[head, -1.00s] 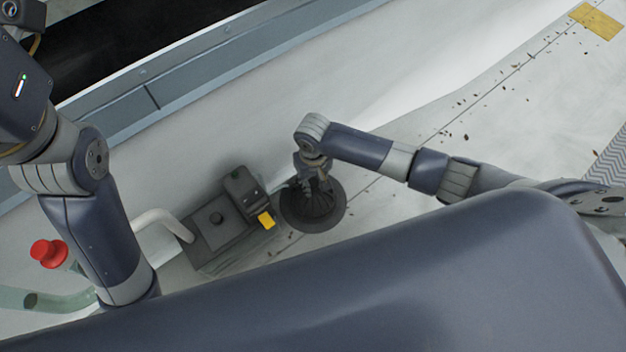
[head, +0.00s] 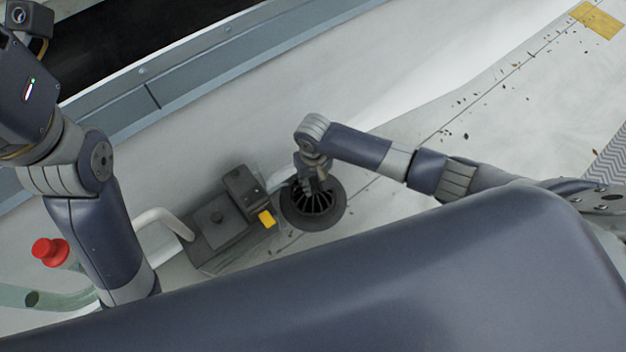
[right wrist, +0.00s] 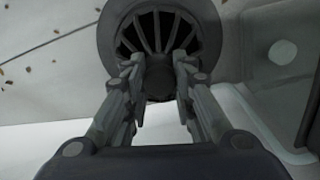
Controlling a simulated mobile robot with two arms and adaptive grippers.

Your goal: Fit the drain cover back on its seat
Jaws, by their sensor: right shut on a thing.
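The drain cover (head: 312,204) is a dark, round, ribbed grate with a central knob. It sits within a wide dark ring, its seat (head: 340,215), on the pale roof beside a dark grey box. My right gripper (head: 318,186) points down over its middle. In the right wrist view the two fingers of my right gripper (right wrist: 158,85) are closed around the knob (right wrist: 160,76), and the ribs fan out around it. The gap between cover and ring is too small to judge. My left arm rises at the left; its fingers are out of the picture.
The dark grey box (head: 215,232) with a yellow tab (head: 266,219) stands close left of the drain. A pale bent pipe (head: 165,220) and a red knob (head: 47,250) are further left. Leaf litter and a yellow patch (head: 597,20) lie on the open roof at right.

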